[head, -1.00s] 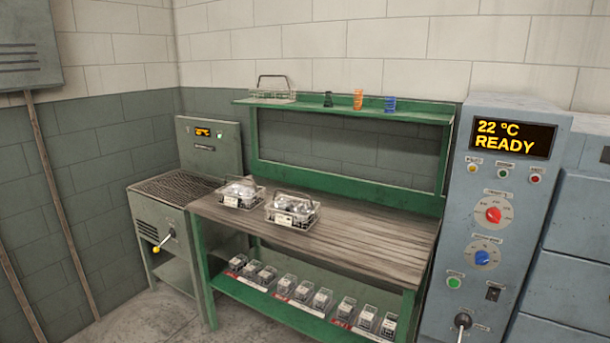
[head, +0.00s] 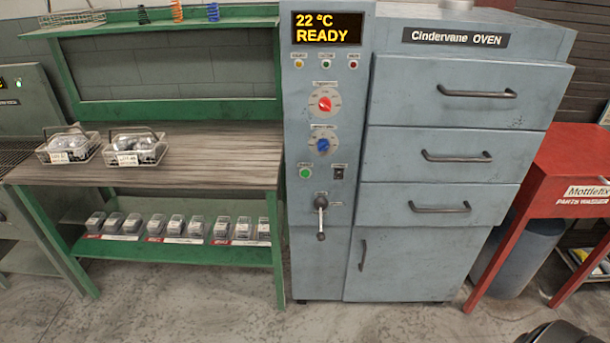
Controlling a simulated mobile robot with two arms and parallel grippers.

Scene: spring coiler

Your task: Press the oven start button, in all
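The oven (head: 450,225) is a grey-blue cabinet with three drawers, a lower door and a control column on its left. Its display (head: 327,29) reads "22 ºC READY". The green button (head: 306,173), which looks like the start button, sits low on the column under a small label I cannot read. A black switch (head: 339,173) is beside it. Above are a red knob (head: 325,104) and a blue knob (head: 322,145). Below hangs a lever (head: 321,215). All drawers look shut. Neither gripper is in view.
A green workbench (head: 160,151) at the left holds two wire baskets (head: 137,149) of metal parts. Several small bins (head: 176,226) line its lower shelf. A red parts washer (head: 570,195) stands at the right. The floor (head: 350,318) before the oven looks clear, except a dark object at the bottom right.

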